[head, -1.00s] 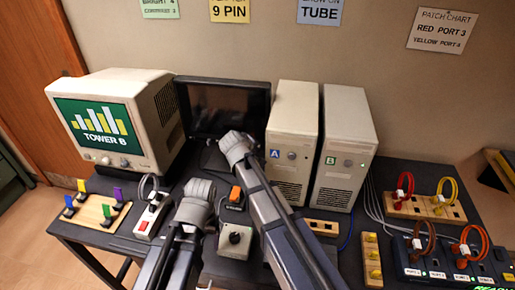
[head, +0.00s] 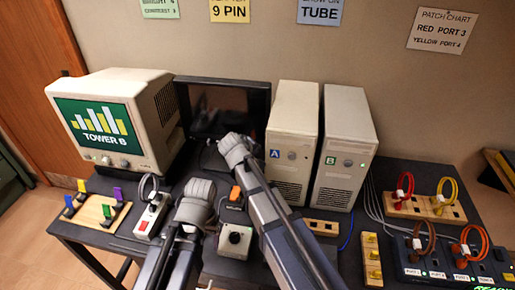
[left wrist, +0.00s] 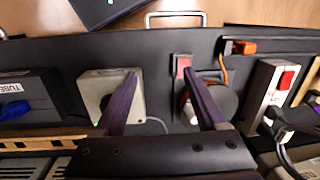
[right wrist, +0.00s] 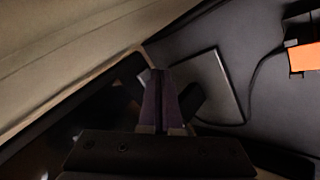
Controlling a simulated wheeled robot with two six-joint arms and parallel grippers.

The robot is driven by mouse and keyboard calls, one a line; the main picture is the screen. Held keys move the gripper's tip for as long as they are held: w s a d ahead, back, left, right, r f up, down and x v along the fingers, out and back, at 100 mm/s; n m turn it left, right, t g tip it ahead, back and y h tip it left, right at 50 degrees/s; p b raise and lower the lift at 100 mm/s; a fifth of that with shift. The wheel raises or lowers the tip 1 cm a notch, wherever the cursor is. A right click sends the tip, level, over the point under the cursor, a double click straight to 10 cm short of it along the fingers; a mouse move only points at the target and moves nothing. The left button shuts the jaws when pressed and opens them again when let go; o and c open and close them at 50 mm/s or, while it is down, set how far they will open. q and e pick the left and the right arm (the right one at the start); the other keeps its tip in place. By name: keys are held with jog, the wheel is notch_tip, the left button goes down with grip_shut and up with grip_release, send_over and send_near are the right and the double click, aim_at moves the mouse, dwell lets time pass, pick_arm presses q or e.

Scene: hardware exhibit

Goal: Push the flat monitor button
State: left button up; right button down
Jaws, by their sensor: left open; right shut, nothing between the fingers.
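The flat monitor (head: 250,97) stands at the back between the beige CRT and the tower cases, its screen dark. Its button cannot be made out; my right wrist covers part of the lower bezel. My right gripper (head: 230,146) is at the monitor's lower edge. In the right wrist view the right gripper (right wrist: 158,78) is shut and empty, close to a dark panel; contact cannot be told. My left gripper (head: 196,192) is over the table, left of the knob box. In the left wrist view the left gripper (left wrist: 160,82) is open and empty.
The CRT (head: 155,100) shows "TOWER 8" or "TOWER B". Towers A (head: 292,120) and B (head: 345,125) stand right of the monitor. The knob box (head: 236,240), an orange connector (head: 236,194) and a power strip (head: 150,216) lie in front, with cables around.

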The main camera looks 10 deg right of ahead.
jog(key=shift+s, duration=0.1)
jog(key=s, duration=0.1)
jog(key=s+a, duration=0.1)
jog(key=s, duration=0.1)
jog(key=s+a, duration=0.1)
jog(key=s, duration=0.1)
jog(key=shift+s+a, duration=0.15)
jog(key=shift+s, duration=0.05)
dwell(0.4)
dwell(0.4)
